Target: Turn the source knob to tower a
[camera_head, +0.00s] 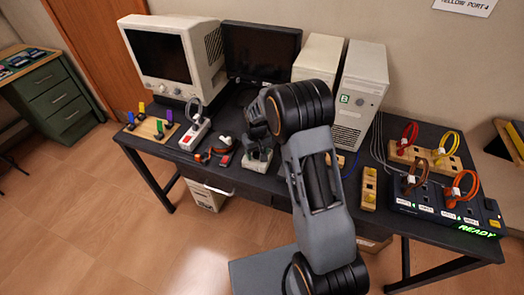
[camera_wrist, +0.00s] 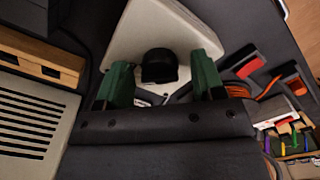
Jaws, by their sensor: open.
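The source knob (camera_wrist: 159,66) is a black round knob on a pale switch box (camera_wrist: 125,38) in the wrist view. In the head view the box (camera_head: 257,164) sits mid-table, and the knob is mostly hidden by my gripper (camera_head: 256,128). In the wrist view my gripper (camera_wrist: 162,82) is open, with one green finger on each side of the knob; contact cannot be told. Two beige towers stand behind: the right one (camera_head: 360,92) has a green "B" label, and the left one (camera_head: 318,58) shows no readable label past my arm.
A CRT monitor (camera_head: 172,58) and a dark flat screen (camera_head: 262,52) stand at the back. A power strip (camera_head: 194,134), a peg board (camera_head: 149,130) and red-handled tools (camera_head: 225,159) lie left. A lit "READY" panel (camera_head: 440,208) and a cable board (camera_head: 425,157) stand right.

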